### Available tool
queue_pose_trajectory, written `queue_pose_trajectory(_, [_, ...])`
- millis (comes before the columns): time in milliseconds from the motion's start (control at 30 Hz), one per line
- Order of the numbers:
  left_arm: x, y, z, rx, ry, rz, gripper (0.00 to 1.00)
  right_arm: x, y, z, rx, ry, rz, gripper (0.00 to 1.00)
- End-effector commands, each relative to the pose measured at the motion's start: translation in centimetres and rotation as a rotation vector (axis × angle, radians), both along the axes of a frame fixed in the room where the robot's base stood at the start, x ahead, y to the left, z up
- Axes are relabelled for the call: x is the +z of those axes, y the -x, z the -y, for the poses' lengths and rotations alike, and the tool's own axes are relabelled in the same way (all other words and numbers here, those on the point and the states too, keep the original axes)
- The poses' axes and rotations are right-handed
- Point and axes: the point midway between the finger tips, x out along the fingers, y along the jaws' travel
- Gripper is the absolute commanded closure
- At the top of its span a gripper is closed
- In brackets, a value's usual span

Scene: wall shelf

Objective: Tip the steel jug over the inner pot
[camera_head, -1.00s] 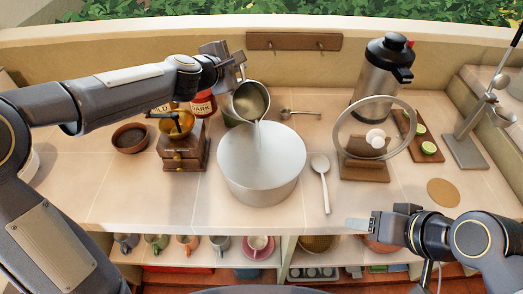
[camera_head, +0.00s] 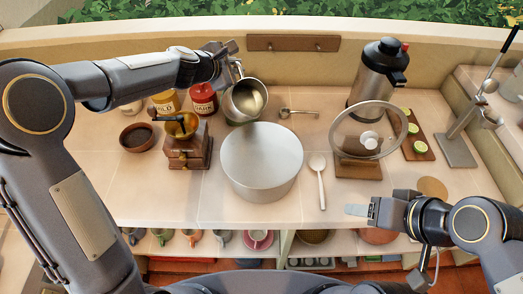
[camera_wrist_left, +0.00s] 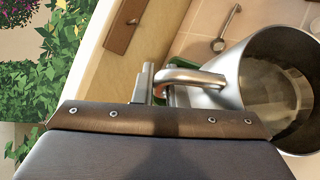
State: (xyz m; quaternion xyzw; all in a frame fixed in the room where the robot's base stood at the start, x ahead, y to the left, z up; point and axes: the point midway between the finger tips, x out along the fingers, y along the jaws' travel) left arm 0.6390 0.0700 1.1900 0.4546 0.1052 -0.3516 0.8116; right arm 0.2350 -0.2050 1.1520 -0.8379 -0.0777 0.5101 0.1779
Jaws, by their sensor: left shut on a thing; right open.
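The steel jug (camera_head: 243,103) is in my left gripper (camera_head: 232,72), which is shut on its handle, up behind the inner pot. The jug is more upright than tilted, and liquid shows inside it. In the left wrist view the jug (camera_wrist_left: 228,72) and its curved handle are close, with liquid in the bottom. The inner pot (camera_head: 262,178) is a wide pale metal pot standing on the counter, just in front of the jug. No stream falls from the jug. My right gripper (camera_head: 358,210) is open and empty, low at the right near the counter's front edge.
A coffee grinder (camera_head: 187,150) and brown bowl (camera_head: 137,138) stand left of the pot. A spoon (camera_head: 320,180) lies right of it. A glass lid (camera_head: 368,130) stands on a wooden holder, with a steel flask (camera_head: 375,75) behind. Cups (camera_head: 192,237) fill the shelf below.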

Motion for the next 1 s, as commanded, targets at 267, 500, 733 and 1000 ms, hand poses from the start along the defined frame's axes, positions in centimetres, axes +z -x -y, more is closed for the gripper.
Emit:
queue_pose_trajectory(267, [0.8,-1.5,-0.5,0.000,0.049,-0.106,1.00,0.5,0.0,0.0,0.000,0.000,0.000,0.43])
queue_pose_trajectory(500, [-0.7,-3.9,-1.7,0.003,0.132,-0.299,1.00,0.5,0.0,0.0,0.000,0.000,0.000,0.43])
queue_pose_trajectory(733, [-2.8,-5.6,-2.4,0.003,0.211,-0.481,1.00,0.4,0.0,0.0,0.000,0.000,0.000,0.43])
queue_pose_trajectory(1000, [-3.8,-6.4,-2.7,0.003,0.274,-0.629,1.00,0.4,0.0,0.0,0.000,0.000,0.000,0.43])
